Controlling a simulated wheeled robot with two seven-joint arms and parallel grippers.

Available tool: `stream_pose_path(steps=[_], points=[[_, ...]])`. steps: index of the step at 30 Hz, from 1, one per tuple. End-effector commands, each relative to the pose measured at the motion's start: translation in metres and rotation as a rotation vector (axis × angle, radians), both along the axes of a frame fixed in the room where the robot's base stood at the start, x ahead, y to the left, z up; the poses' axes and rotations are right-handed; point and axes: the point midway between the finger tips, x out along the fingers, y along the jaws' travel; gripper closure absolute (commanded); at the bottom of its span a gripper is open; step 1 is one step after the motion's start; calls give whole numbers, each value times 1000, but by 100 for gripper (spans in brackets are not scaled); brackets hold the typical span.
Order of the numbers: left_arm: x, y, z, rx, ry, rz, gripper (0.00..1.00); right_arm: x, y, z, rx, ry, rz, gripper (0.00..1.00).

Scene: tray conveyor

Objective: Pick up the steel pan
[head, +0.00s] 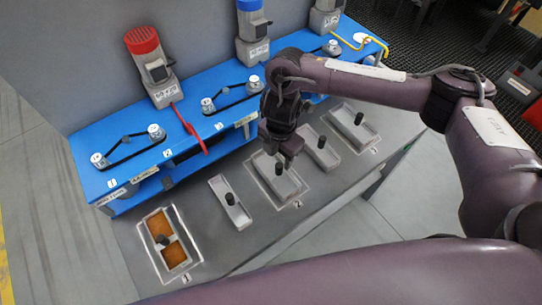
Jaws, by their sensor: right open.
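Several grey metal pans, each with a black upright knob, stand in a row on the grey ledge. One pan (291,190) lies inside the white outline marked 2, and my right gripper (287,160) is directly over its back part. The fingers point down and hide some of that pan; I cannot tell whether they touch it. The right gripper is open. Other pans are a narrow one (240,216) to the left and two (320,150) (346,117) to the right. I cannot tell which one is the steel pan. My left gripper is out of view.
A pan with brown contents (147,233) stands in outline 1 at the left. Behind the row is a blue bench (128,126) with belts and pulleys, grey motors (155,83) and a red bent bar (190,128). Bare ledge (253,232) shows in front.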

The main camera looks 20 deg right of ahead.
Motion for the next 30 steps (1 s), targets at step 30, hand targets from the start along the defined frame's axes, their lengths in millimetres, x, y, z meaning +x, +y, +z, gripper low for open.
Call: stream_pose_path(steps=[30], points=[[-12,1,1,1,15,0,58,0,1,-77,-2,1,0,67]])
